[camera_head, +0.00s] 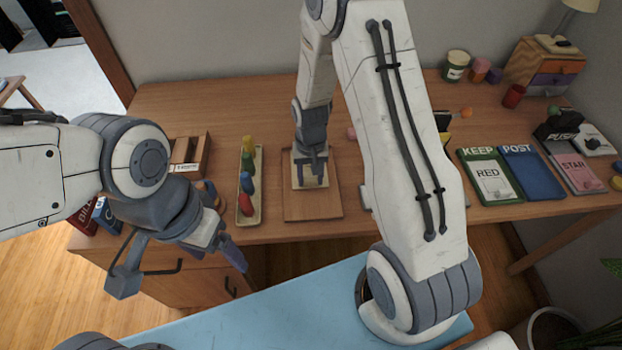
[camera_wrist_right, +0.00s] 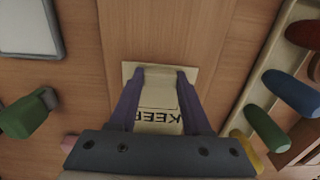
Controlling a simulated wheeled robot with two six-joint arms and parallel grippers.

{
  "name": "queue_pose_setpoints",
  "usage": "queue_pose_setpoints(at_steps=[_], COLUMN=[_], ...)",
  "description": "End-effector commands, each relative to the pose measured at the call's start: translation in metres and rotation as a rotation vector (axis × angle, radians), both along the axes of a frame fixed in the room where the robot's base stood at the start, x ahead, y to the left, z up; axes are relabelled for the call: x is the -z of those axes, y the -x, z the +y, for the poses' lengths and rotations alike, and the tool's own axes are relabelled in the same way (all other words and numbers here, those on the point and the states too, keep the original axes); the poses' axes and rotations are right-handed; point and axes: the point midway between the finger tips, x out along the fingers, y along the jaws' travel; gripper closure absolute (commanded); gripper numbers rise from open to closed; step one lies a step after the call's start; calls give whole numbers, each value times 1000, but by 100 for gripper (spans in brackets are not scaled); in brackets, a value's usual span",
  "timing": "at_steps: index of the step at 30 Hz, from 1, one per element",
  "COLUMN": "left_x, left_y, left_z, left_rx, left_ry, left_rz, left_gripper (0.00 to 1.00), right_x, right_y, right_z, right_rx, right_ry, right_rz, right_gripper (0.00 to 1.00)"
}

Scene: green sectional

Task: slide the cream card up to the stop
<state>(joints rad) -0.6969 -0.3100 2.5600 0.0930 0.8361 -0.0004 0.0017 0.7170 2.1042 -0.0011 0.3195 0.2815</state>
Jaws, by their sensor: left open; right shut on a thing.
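The cream card (camera_wrist_right: 160,98) lies flat on a wooden board, and its printed word KEEP reads upside down in the right wrist view. The card also shows in the head view (camera_head: 299,176), partly covered by my gripper. My right gripper (camera_head: 311,184) points down over the board and is shut on the card; its purple fingers (camera_wrist_right: 162,76) stand over the card in the wrist view. The wooden board (camera_head: 312,207) has bare wood in front of the card. I cannot make out the stop clearly. My left gripper (camera_head: 222,256) is open and empty, off the desk's front edge.
A tray (camera_head: 258,190) with several coloured pegs stands just left of the board. A wooden holder (camera_head: 203,150) is farther left. To the right lie the green KEEP tray (camera_head: 468,163), the blue POST tray (camera_head: 533,173) and a pink STAR card (camera_head: 577,172).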

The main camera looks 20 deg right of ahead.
Motion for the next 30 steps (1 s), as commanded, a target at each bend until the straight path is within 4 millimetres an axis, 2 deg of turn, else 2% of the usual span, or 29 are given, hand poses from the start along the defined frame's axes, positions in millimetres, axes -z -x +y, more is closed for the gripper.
queue_pose_setpoints(at_steps=[8,9,11,12,23,26,30], left_x=[0,0,0,0,0,-1,-1], left_y=[0,0,0,0,0,0,0], left_z=[0,0,0,0,0,0,0], left_rx=[0,0,0,0,0,0,0], left_ry=[0,0,0,0,0,0,0], left_rz=[0,0,0,0,0,0,0], left_gripper=[22,22,22,22,22,22,22], right_x=[0,0,0,0,-5,-18,-46], right_y=[-2,-2,-2,-2,-3,-3,-4], right_z=[-1,-1,-1,-1,-1,-1,0], right_rx=[0,0,0,0,0,0,0], right_ry=[0,0,0,0,0,0,0], right_rz=[1,1,1,1,-2,-4,-7], right_gripper=[100,44,21,17,17,17,17])
